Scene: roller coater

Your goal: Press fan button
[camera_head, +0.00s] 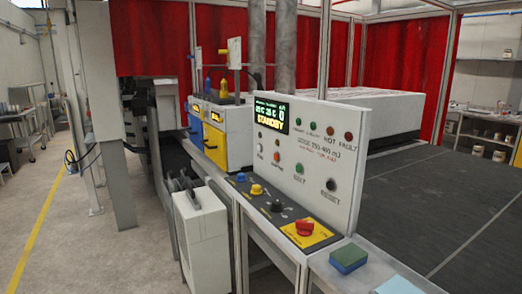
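A light grey control panel (309,140) stands upright in the middle of the head view. Its lit display (270,113) reads STANDBY. The label by the green one seems to read BELT and the black one RESET. The labels by the white and orange-red ones are too small to read, so I cannot tell which button is the fan's. Neither of my grippers shows in this view.
A dark sloped console (280,210) below the panel carries a blue knob, a yellow knob, a black knob and a red switch on a yellow plate (304,230). A green-and-blue sponge (348,258) lies at its right. A wide dark belt (430,200) fills the right. Floor is clear at left.

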